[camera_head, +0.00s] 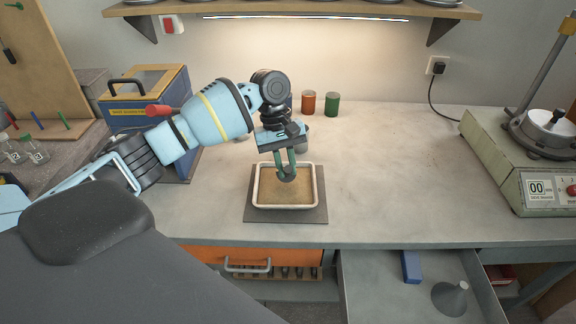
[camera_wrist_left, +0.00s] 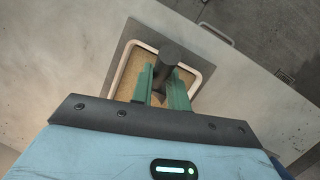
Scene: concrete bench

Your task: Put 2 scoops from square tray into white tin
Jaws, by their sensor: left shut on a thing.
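The square tray (camera_head: 319,190), cream-rimmed with tan grainy material in it, sits on a grey mat; its rim also shows in the left wrist view (camera_wrist_left: 120,70). My left gripper (camera_head: 286,168), with green fingers, is over the tray. It is shut on a dark scoop (camera_head: 288,175), which also shows between the fingers in the left wrist view (camera_wrist_left: 176,62). The scoop's bowl is low over the material; I cannot tell whether it touches or holds any. A pale grey rounded thing (camera_head: 303,136) shows partly behind the gripper; I cannot tell if it is the white tin. My right gripper is out of view.
An orange-brown tin (camera_head: 308,103) and a green tin (camera_head: 332,104) stand at the back. A blue and wooden box (camera_head: 150,100) is behind my left arm. A bench instrument (camera_head: 530,160) stands at the right. The bench right of the tray is clear. An open drawer (camera_head: 400,300) juts out below.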

